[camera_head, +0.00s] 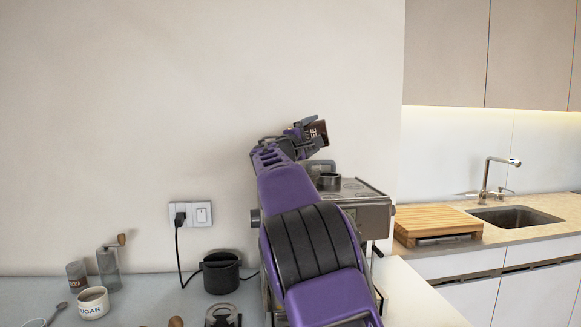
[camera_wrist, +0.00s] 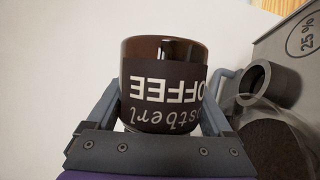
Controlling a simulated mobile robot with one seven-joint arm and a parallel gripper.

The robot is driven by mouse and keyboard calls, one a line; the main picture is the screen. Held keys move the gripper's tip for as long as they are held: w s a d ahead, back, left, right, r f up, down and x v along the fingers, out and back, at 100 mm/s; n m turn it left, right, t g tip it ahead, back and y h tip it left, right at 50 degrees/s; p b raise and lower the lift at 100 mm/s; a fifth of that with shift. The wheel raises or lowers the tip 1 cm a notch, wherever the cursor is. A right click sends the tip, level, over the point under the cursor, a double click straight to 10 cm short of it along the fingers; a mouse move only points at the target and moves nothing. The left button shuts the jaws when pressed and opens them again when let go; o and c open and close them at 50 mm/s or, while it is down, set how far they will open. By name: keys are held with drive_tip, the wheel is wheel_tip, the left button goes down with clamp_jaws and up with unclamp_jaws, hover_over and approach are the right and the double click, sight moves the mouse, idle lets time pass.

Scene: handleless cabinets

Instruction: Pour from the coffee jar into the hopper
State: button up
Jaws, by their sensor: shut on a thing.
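My gripper (camera_head: 300,135) is shut on the coffee jar (camera_head: 318,133), a brown jar with a black label, raised above the coffee machine (camera_head: 365,200). In the head view the jar looks tipped onto its side. In the wrist view the jar (camera_wrist: 165,52) sits between both fingers, its COFFEE lettering upside down. A short dark round collar (camera_head: 328,181) stands on the machine top below the jar; it may be the hopper's opening. The wrist view shows a grey ring (camera_wrist: 258,82) and a dark round shape to the right, apart from the jar. No falling coffee is visible.
A black knock-box-like container (camera_head: 221,272), a sugar cup (camera_head: 93,303), a hand grinder (camera_head: 108,268) and a small grey jar (camera_head: 77,275) stand on the left counter. A wall socket with a plugged cord (camera_head: 180,240) is behind. A wooden board (camera_head: 435,222) and sink are at right.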

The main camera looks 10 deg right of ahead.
drive_tip(key=shift+w+a+r+n+t+b, duration=0.1)
drive_tip(key=shift+a+r+n+t+b, duration=0.2)
drive_tip(key=shift+n, duration=0.45)
drive_tip(key=shift+w+a+r+n+t+b, duration=0.1)
drive_tip(key=shift+a+r+n+t+b, duration=0.25)
drive_tip(key=shift+n, duration=0.4)
idle(1.3)
drive_tip(key=shift+w+a+r+n+t+y+b, duration=0.1)
drive_tip(key=shift+a+n+t+y+b, duration=0.2)
drive_tip(key=shift+n, duration=0.55)
drive_tip(key=shift+w+a+r+n+t+y+b, duration=0.15)
drive_tip(key=shift+n+t+y+b, duration=0.2)
drive_tip(key=shift+n, duration=0.5)
idle(0.9)
